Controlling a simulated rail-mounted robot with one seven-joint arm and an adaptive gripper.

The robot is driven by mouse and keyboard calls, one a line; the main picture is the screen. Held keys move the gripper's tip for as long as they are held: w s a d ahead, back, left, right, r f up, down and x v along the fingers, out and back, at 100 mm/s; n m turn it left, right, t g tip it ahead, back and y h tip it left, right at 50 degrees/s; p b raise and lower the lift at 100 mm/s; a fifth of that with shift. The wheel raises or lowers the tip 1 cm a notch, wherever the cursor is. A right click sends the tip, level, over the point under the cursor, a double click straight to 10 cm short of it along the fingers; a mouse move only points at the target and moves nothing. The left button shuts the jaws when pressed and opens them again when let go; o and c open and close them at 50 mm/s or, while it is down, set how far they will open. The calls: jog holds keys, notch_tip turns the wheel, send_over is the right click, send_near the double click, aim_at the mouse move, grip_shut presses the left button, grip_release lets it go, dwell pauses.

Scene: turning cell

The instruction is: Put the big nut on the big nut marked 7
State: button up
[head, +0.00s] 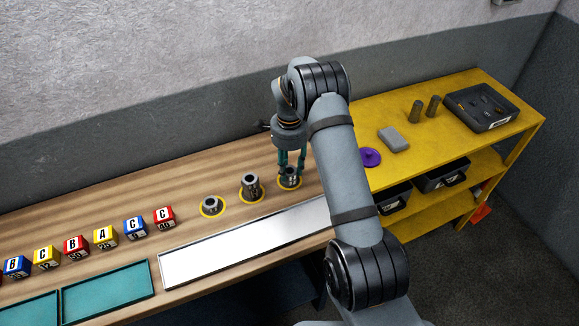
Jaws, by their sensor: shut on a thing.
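Three dark metal nut-like pieces stand in yellow rings on the wooden bench. The left piece (211,204) is low. The middle piece (251,186) is taller, perhaps more than one part stacked. The right piece (290,181) is directly beneath my gripper. My gripper (290,171) points down with its fingers shut on metal at the top of the right piece. I cannot tell whether this is a separate nut resting on another or one single piece. No mark 7 is legible on any piece.
A silver tray (245,238) lies in front of the rings. Lettered cubes (106,238) and teal trays (107,293) are at left. The yellow shelf (450,143) at right holds a purple disc (370,157), grey block (393,139), two cylinders (416,111) and a dark tray (481,126).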

aim_at(290, 170)
jog(key=o, duration=1.3)
notch_tip(290, 170, up, 12)
jog(key=b, duration=0.1)
jog(key=shift+r, duration=0.2)
